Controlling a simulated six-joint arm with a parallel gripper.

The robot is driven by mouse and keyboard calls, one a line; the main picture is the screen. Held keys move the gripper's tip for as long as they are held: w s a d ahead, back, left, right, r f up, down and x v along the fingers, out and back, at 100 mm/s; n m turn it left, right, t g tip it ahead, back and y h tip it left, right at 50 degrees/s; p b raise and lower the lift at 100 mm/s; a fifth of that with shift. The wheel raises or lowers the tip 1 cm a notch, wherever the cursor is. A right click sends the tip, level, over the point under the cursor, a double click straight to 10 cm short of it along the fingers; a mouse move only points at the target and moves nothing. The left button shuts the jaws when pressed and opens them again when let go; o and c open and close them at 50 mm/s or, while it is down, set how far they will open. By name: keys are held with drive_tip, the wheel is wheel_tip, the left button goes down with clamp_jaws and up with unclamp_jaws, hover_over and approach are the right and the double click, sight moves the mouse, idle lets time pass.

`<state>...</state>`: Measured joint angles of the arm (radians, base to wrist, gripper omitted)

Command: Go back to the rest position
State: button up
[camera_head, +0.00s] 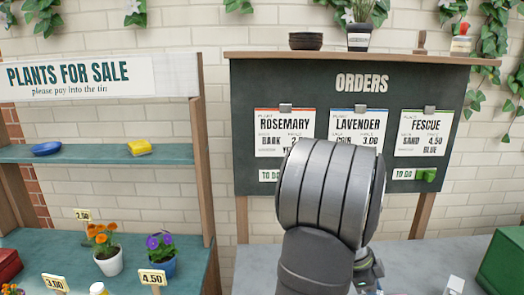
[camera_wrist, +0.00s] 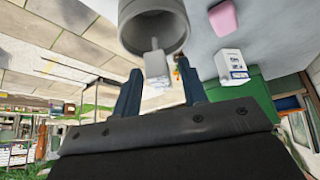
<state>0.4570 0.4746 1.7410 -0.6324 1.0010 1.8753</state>
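My gripper (camera_wrist: 160,68) shows in the wrist view as two blue fingers standing apart. The gap between them is clear of anything held. In the head view my grey arm rises in front of the orders board, and the gripper is mostly hidden behind it. A grey, round, hollow thing (camera_wrist: 153,22) with a pale tab lies beyond the fingertips in the wrist view. The tab shows between the fingers but appears apart from them. I cannot tell what this thing is.
The orders board (camera_head: 255,85) stands at the back with three cards. A sale shelf (camera_head: 100,153) with flowers below is on the left. A green box (camera_head: 505,262) is at the right; a small white box (camera_wrist: 230,62) and pink object (camera_wrist: 223,18) also show.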

drive_tip(key=shift+w+r, duration=0.1)
drive_tip(key=shift+r, duration=1.65)
